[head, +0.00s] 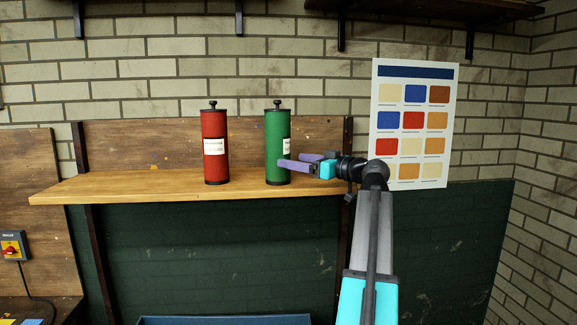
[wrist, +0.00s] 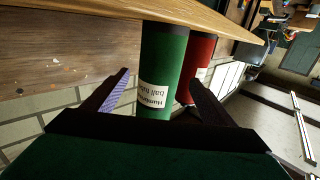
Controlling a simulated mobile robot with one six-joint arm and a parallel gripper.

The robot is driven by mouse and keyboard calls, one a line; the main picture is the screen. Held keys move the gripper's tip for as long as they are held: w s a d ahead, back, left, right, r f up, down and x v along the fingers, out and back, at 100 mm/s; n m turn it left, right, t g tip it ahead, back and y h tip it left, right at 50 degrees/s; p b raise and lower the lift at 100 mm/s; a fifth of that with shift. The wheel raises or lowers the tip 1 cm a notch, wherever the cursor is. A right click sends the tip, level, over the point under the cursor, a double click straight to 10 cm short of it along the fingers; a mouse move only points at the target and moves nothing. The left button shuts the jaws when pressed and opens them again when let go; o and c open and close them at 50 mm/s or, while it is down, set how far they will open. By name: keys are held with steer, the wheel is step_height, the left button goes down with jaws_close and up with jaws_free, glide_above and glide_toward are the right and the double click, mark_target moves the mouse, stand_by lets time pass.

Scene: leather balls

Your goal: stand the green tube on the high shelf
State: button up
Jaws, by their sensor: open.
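The green tube (head: 274,145), with a black knobbed cap and white label, stands upright on the light wooden shelf (head: 120,188), right of the red tube (head: 213,140). My gripper (head: 292,161) is open at the green tube's lower right, one finger overlapping it in the head view. In the wrist view, which is upside down, the green tube (wrist: 164,60) shows between the spread fingers of my gripper (wrist: 158,78). A gap shows beside the left finger; contact on the right is unclear. Dark shelf boards run along the top, at left (head: 140,8) and right (head: 425,8); their tops are hidden.
The red tube (wrist: 197,65) stands behind the green one in the wrist view. A colour chart (head: 412,120) hangs on the brick wall right of the shelf. Dark brackets hang below the upper boards. The wooden shelf's left part is clear.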

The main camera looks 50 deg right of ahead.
steer(key=shift+s+d+b, duration=0.15)
steer(key=shift+s+b, duration=0.4)
steer(key=shift+s, duration=1.55)
steer(key=shift+d, duration=0.15)
